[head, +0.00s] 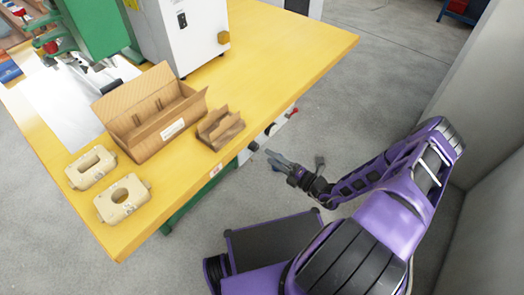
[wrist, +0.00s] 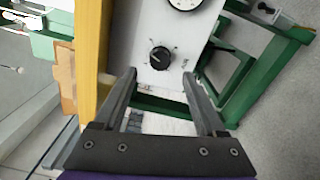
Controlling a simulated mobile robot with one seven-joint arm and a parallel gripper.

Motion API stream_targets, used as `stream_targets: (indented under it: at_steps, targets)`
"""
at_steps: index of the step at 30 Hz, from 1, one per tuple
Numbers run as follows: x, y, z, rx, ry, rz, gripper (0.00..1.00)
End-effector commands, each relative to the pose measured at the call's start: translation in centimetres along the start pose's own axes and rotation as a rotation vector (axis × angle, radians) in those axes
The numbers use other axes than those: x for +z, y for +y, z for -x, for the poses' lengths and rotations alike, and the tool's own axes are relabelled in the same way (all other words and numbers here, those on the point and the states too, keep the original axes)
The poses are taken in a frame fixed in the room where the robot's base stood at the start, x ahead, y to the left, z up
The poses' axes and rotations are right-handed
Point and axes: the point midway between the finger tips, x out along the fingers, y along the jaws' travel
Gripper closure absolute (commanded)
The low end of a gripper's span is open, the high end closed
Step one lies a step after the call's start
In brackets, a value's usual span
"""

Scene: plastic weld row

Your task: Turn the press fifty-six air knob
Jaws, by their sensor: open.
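In the wrist view a round black knob (wrist: 160,58) with a pale pointer line and marks around it sits on a white panel (wrist: 142,20). My gripper (wrist: 160,76) is open and empty there. Its two dark fingers reach toward the panel, one to each side and a little below the knob in the picture, and do not visibly touch it. In the head view my gripper (head: 274,160) is beside the front edge of the yellow table, near a small dark knob (head: 254,146) on the white panel under the edge. I cannot read any label that names the press.
A round white gauge (wrist: 185,3) is above the knob in the wrist view. Green frame legs (wrist: 262,75) stand to the right. The yellow table (head: 275,50) bears an open cardboard box (head: 150,118), a brown fixture (head: 220,128) and two beige blocks (head: 123,200).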

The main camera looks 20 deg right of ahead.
Motion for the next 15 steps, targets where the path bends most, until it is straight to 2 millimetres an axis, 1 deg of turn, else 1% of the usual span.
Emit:
stream_targets:
  at_steps: [1,3,9,12,15]
  targets:
    - [0.1,0.0,1.4,-0.004,-0.003,0.001,0.27]
    - [0.1,0.0,3.2,-0.003,-0.003,0.000,0.27]
    - [0.1,0.0,7.6,-0.002,-0.001,0.000,0.27]
    - [0.0,0.0,9.2,-0.002,-0.001,0.000,0.27]
    - [0.0,-0.1,10.2,-0.002,0.000,0.000,0.27]
